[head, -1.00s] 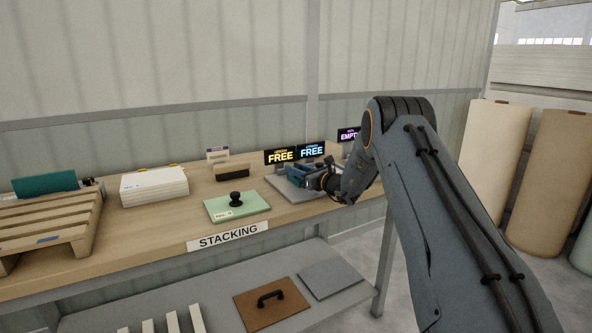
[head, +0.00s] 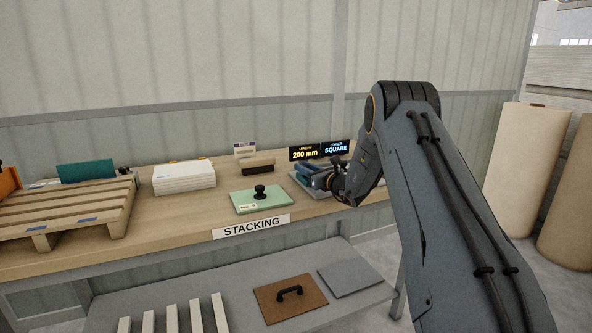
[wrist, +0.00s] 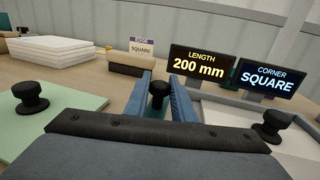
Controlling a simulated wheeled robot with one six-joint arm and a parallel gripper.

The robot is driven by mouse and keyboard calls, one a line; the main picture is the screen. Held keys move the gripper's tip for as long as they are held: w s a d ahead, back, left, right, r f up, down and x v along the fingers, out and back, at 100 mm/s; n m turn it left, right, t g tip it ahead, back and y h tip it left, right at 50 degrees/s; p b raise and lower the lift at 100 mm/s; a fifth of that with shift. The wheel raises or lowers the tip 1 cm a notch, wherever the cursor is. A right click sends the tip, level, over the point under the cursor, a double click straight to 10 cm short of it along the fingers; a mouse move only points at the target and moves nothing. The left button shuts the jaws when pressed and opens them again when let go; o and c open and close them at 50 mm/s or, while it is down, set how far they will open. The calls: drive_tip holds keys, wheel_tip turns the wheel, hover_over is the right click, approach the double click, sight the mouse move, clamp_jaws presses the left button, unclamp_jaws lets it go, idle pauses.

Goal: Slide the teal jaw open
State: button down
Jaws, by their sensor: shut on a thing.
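The head view shows a blue fixture (head: 314,170) on a grey plate at the right end of the bench, and my gripper (head: 333,180) reaches down to it, so the contact is small and partly hidden. In the wrist view, a black knob (wrist: 158,92) stands upright between two long blue bars (wrist: 182,102). I cannot tell which bar belongs to the teal jaw and which to my fingers. My gripper looks closed around the knob, but its fingertips are not clear. Behind it, the signs (wrist: 198,62) read 200 mm and SQUARE.
A green board (head: 262,204) with a black knob lies left of the fixture. Behind it is a wooden block (head: 258,162). White sheets (head: 184,177) and a pallet (head: 70,212) stand further left. Another knob (wrist: 273,124) is at the right in the wrist view.

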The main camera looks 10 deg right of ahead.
drive_tip(key=shift+a, duration=0.25)
drive_tip(key=c, duration=1.5)
unclamp_jaws()
drive_tip(key=shift+a, duration=0.15)
drive_tip(key=shift+d, duration=0.2)
drive_tip(key=shift+s+d, duration=0.1)
drive_tip(key=shift+s, duration=0.05)
drive_tip(key=b+v, duration=0.1)
drive_tip(key=v, duration=0.6)
drive_tip(key=shift+s, duration=0.3)
